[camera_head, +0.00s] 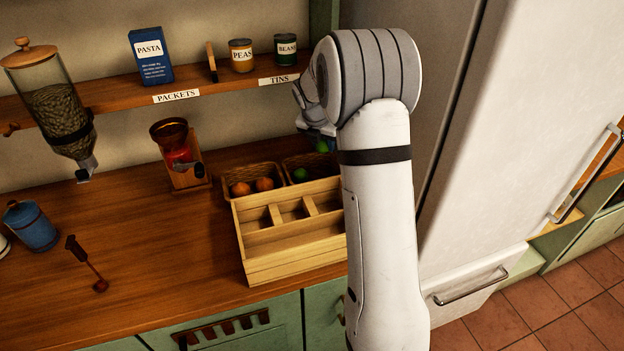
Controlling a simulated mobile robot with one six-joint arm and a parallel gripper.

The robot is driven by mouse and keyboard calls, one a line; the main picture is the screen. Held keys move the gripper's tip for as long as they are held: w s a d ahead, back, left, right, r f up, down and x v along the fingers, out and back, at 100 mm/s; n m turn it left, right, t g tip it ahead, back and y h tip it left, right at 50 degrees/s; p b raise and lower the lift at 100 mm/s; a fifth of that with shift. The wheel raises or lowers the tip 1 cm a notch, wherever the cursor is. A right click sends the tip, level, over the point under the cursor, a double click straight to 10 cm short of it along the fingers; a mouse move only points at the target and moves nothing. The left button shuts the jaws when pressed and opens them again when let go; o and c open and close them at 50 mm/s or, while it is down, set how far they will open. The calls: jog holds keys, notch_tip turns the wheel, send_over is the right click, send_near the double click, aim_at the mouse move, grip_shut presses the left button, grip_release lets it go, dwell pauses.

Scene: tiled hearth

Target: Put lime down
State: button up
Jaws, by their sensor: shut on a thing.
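A green lime (322,146) shows just below my gripper (318,133), which is shut on it. My arm hides much of the gripper, and the fingertips are hard to make out. The held lime appears over the back part of the right wicker basket (291,165); I cannot tell its exact height. A second lime (301,175) lies inside that basket. My arm covers the basket's right side.
The left wicker basket (228,178) holds two oranges (264,184). A divided wooden tray (292,262) stands in front of both baskets. A red grinder (182,158) is to the left. Above, a shelf (212,90) holds tins and a pasta packet. A fridge (520,120) stands right.

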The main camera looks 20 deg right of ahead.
aim_at(324, 174)
notch_tip(324, 174, down, 9)
jog(key=shift+s+f, duration=0.1)
jog(key=shift+s, duration=0.05)
dwell(0.4)
jog(key=shift+f, duration=0.15)
jog(key=o, duration=0.7)
jog(key=v, duration=1.2)
jog(key=s+a+r+m+y, duration=0.1)
jog(key=s+a+r+m, duration=0.2)
jog(key=s+m, duration=0.35)
jog(key=s+a+r+m, duration=0.2)
jog(key=s+r+m, duration=0.2)
jog(key=s+m, duration=0.3)
jog(key=s+a+m+y, duration=0.1)
jog(key=s+a+m, duration=0.1)
jog(key=s+m, duration=0.4)
jog(key=s+a+f+m+y, duration=0.1)
jog(key=s+a+m, duration=0.2)
jog(key=s+m, duration=0.4)
jog(key=s, duration=0.6)
jog(key=shift+a+g, duration=0.15)
jog(key=shift+g, duration=0.15)
